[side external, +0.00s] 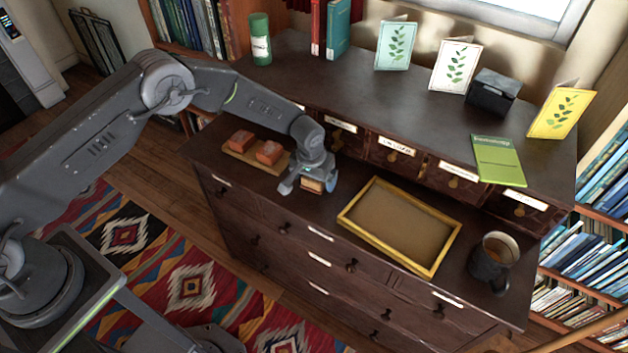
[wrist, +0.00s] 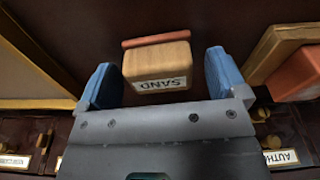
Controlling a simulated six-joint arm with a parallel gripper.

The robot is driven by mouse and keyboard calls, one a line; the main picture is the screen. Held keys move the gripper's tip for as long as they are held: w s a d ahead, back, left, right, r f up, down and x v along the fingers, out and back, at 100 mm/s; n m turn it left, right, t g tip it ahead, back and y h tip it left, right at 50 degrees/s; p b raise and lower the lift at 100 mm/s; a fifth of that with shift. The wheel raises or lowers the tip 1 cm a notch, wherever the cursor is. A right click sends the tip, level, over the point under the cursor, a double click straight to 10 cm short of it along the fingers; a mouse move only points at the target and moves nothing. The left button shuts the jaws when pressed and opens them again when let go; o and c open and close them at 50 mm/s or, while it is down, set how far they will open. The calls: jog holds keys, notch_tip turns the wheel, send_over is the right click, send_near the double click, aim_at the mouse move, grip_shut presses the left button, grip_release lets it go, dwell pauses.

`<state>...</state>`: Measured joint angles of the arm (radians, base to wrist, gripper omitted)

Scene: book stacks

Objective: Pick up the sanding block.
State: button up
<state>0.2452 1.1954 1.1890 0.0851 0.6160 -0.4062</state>
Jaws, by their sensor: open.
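The sanding block (wrist: 158,68) is a tan wooden block with a reddish-orange strip along one edge and a white label reading "SAND". It sits on the dark cabinet's lower ledge, and in the side view the block (side external: 312,186) is partly hidden by my gripper. My gripper (wrist: 162,75) is open, with its two blue-padded fingers on either side of the block. A gap shows between each finger and the block. In the side view my gripper (side external: 308,186) is low over the ledge.
A wooden tray (side external: 232,153) with two orange-brown blocks (side external: 256,147) lies left of my gripper. A yellow-framed tray (side external: 372,186) lies to the right, with a dark mug (side external: 487,266) beyond it. Small labelled drawers (side external: 392,152) rise close behind. A green booklet (side external: 498,160) overhangs the upper shelf.

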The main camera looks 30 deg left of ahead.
jog(key=shift+f, duration=0.1)
jog(key=c, duration=1)
notch_tip(320, 180, up, 4)
jog(key=shift+w+r, duration=0.1)
jog(key=shift+r, duration=0.05)
jog(key=s+a+r, duration=0.1)
jog(key=a+r, duration=0.1)
jog(key=a, duration=0.1)
jog(key=s+a+r, duration=0.1)
jog(key=a+r, duration=0.1)
jog(key=a, duration=0.2)
jog(key=a+r, duration=0.2)
jog(key=a, duration=0.2)
jog(key=shift+s+a+r, duration=0.2)
jog(key=shift+s+r, duration=0.2)
